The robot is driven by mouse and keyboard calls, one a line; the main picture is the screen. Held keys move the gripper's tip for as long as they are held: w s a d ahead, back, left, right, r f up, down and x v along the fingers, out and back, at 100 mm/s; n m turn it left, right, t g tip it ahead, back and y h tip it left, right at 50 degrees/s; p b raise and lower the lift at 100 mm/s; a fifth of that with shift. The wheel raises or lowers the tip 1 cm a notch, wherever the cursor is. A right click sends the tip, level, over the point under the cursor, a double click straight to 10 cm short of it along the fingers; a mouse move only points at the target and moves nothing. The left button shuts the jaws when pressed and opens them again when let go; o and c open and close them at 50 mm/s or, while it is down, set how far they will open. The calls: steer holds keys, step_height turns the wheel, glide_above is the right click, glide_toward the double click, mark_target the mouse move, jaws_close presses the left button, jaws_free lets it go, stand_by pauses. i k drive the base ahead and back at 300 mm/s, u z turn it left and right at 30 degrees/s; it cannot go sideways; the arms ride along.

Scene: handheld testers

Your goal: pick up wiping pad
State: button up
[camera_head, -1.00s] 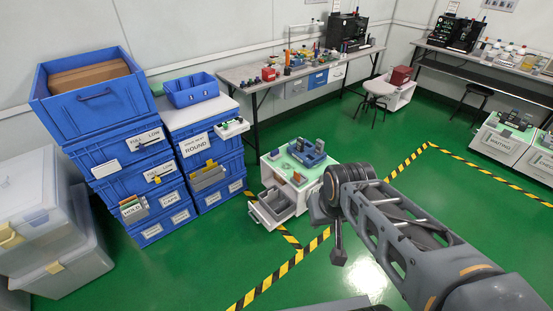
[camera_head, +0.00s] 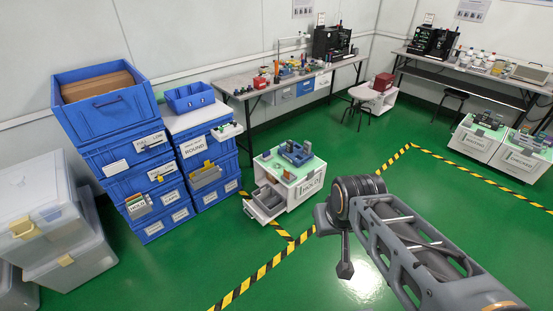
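I cannot make out a wiping pad for certain in the head view. A blue tray (camera_head: 296,154) with small devices sits on that top. The cabinet's drawer (camera_head: 264,205) is pulled out and shows grey compartments. My arm comes in from the lower right. My gripper (camera_head: 345,270) seems to be the dark end hanging below the wrist, over the floor to the right of the cabinet. Its fingers are too unclear to tell open from shut.
Stacked blue crates (camera_head: 108,112) and clear bins (camera_head: 45,215) stand at left. A long workbench (camera_head: 240,86) with tools and a stool (camera_head: 362,95) are behind. More white cabinets (camera_head: 478,142) stand at right. Green floor with black-yellow tape (camera_head: 255,275) is open around the low cabinet.

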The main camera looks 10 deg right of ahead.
mark_target(267, 156)
steer(key=z, duration=1)
steer(key=i, duration=5.9)
steer(key=u, duration=1.8)
steer(key=i, duration=1.1)
steer(key=u, duration=3.5)
steer(key=i, duration=0.15)
steer(key=z, duration=0.15)
